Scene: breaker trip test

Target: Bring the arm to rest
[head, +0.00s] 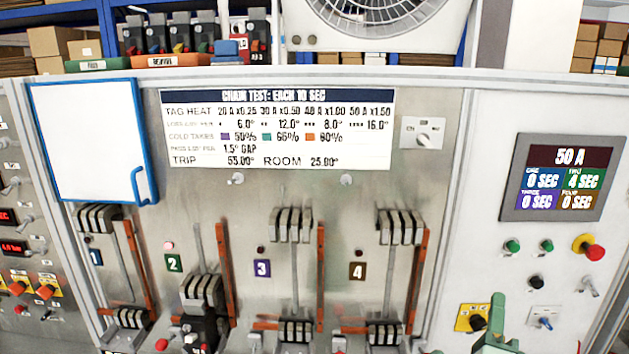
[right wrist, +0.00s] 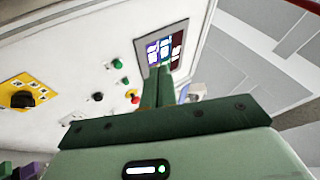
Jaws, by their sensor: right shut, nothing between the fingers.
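My right gripper (head: 496,318) shows as a green shape at the bottom right of the head view, in front of the right-hand control panel. Its green fingers are together and empty in the right wrist view (right wrist: 162,82). They point toward the white panel, near the red button (right wrist: 132,97) and the screen (right wrist: 168,50). I cannot tell whether the fingertips touch anything. My left gripper is not in view.
The screen (head: 556,177) reads 50 A. Below it are green buttons (head: 512,246), a red button (head: 594,251) and a yellow-plated black knob (head: 477,322). Numbered breaker bays fill the middle, with a breaker (head: 203,300) in bay 2. A fan unit (head: 375,18) stands behind.

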